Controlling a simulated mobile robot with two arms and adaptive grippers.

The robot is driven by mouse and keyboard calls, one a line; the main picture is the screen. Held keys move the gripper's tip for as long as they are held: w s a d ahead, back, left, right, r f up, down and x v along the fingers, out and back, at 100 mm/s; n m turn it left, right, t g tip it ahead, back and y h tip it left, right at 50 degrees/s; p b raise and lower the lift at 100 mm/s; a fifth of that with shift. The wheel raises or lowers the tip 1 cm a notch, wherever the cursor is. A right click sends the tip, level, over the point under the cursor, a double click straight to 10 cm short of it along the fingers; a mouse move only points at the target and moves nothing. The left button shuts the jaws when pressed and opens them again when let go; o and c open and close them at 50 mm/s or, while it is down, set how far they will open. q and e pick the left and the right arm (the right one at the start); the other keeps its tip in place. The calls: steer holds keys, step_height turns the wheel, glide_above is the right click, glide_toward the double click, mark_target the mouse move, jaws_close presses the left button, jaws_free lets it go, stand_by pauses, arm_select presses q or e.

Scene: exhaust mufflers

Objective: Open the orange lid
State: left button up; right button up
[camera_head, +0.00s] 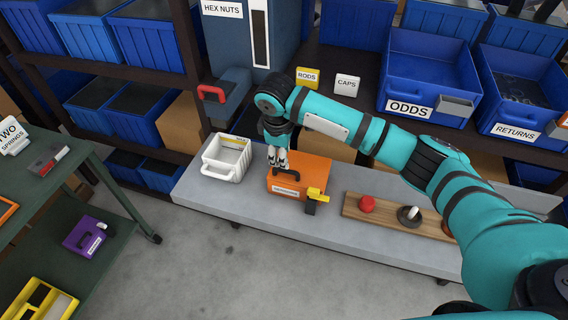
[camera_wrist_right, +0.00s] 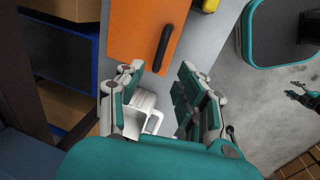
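The orange lid (camera_head: 312,167) tops a box on the grey bench, with a black handle (camera_head: 290,175) and a white label on its front. In the right wrist view the orange lid (camera_wrist_right: 136,27) shows with its black handle (camera_wrist_right: 164,48) ahead of the fingers. My right gripper (camera_head: 277,161) is above the lid's left rear part, pointing down, close to the handle. In the wrist view my right gripper (camera_wrist_right: 158,80) is open, with nothing between its fingertips. A small dark part at the wrist view's right edge looks like my left gripper (camera_wrist_right: 300,91); its fingers are unclear.
A white bin (camera_head: 226,158) stands left of the orange box. A yellow and black piece (camera_head: 317,194) is at the box's right front. A wooden board (camera_head: 385,212) with a red knob (camera_head: 367,203) lies to the right. Shelves with blue bins stand behind.

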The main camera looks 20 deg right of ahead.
mark_target(284, 170)
steer(key=f, duration=0.4)
steer(key=w+f, duration=0.1)
steer(key=f, duration=0.2)
steer(key=shift+w+d+p, duration=0.1)
steer(key=shift+d+p, duration=0.3)
jaws_close()
